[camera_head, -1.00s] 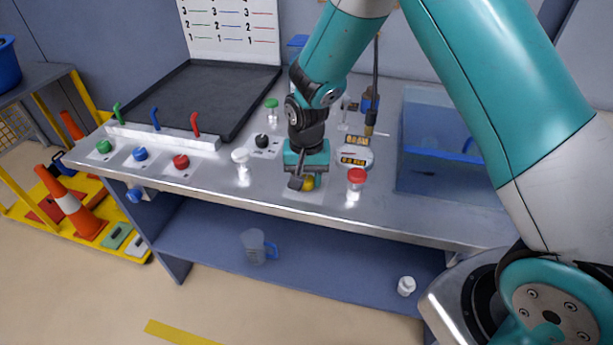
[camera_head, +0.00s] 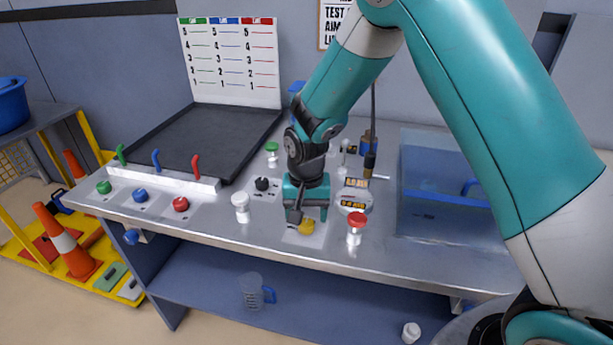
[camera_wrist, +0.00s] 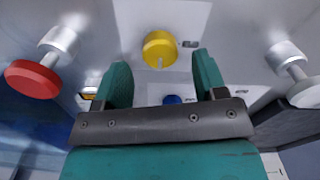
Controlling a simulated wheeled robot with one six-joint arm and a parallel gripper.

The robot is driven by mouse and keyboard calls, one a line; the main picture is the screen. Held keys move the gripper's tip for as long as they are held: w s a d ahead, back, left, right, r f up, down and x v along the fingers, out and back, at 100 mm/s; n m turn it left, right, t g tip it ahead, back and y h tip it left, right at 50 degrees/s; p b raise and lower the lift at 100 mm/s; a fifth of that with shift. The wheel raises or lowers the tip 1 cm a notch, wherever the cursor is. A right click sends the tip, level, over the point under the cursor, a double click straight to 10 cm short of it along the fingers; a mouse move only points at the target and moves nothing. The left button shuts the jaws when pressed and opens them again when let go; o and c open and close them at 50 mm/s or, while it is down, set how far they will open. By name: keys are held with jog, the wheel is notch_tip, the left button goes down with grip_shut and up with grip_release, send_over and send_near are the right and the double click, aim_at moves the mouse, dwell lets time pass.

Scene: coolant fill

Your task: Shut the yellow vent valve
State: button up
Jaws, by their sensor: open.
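The yellow vent valve knob (camera_head: 306,227) sits on a pale plate near the front edge of the metal bench. In the wrist view the round yellow knob (camera_wrist: 160,48) shows a small pale mark on its near side. My gripper (camera_head: 308,213) is just above and behind the knob, pointing down. Its jaws are apart and empty. In the wrist view the gripper's two fingers (camera_wrist: 162,72) lie left and right of the knob's line, with the knob beyond their tips. I cannot tell whether anything touches the knob.
A clear blue tank (camera_head: 440,200) is at right.

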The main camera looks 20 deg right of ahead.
aim_at(307, 222)
notch_tip(307, 222, up, 15)
jog(key=b, duration=0.1)
dwell(0.5)
